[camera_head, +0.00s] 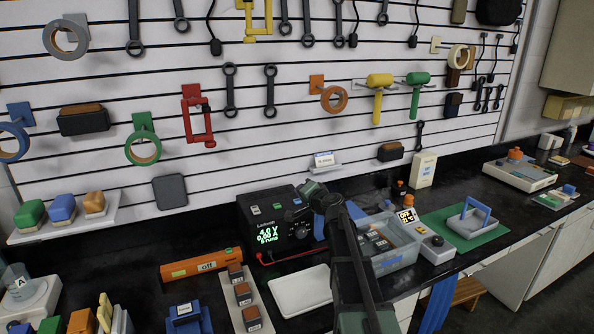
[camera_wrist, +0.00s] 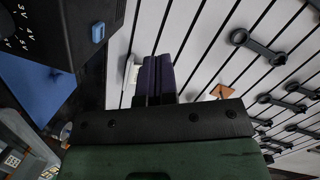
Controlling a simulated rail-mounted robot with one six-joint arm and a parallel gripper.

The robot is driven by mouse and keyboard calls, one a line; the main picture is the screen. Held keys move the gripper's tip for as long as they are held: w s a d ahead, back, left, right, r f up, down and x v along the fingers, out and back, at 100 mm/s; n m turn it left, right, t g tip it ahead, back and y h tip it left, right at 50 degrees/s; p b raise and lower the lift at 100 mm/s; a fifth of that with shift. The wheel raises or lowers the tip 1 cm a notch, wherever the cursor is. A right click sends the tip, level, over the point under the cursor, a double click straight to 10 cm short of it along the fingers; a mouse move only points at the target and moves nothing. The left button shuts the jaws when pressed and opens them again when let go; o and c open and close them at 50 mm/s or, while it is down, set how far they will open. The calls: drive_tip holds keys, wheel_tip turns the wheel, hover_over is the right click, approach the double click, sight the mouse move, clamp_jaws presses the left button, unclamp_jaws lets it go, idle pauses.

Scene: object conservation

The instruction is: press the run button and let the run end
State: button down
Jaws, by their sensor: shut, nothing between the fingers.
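The black power supply (camera_head: 268,222) stands against the back wall, with a green lit display reading about 4.0 V, 0.00 A and a runs line. Which one is the run button I cannot tell. My gripper (camera_head: 308,188) is shut and empty, raised beside the supply's right top edge. In the wrist view the shut fingers (camera_wrist: 157,78) point at the wall, and the supply (camera_wrist: 45,35) with a blue button (camera_wrist: 98,32) is at upper left, apart from them.
A clear bin (camera_head: 392,262) with dark blocks stands right of my arm. An orange bar marked off (camera_head: 200,265) and a white tray (camera_head: 300,292) lie in front.

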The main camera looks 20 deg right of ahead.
drive_tip(key=w+r+n+g+p, duration=0.2)
drive_tip(key=w+r+g+p, duration=0.1)
drive_tip(key=w+r+p, duration=0.45)
drive_tip(key=n+g+h+p, duration=0.1)
drive_tip(key=g, duration=0.3)
hover_over(299, 200)
wheel_tip(299, 200, down, 4)
drive_tip(key=shift+s+f, duration=0.1)
drive_tip(key=shift+f, duration=0.05)
wheel_tip(299, 200, down, 9)
drive_tip(key=b, duration=0.9)
idle(0.6)
drive_tip(key=shift+f+b, duration=0.3)
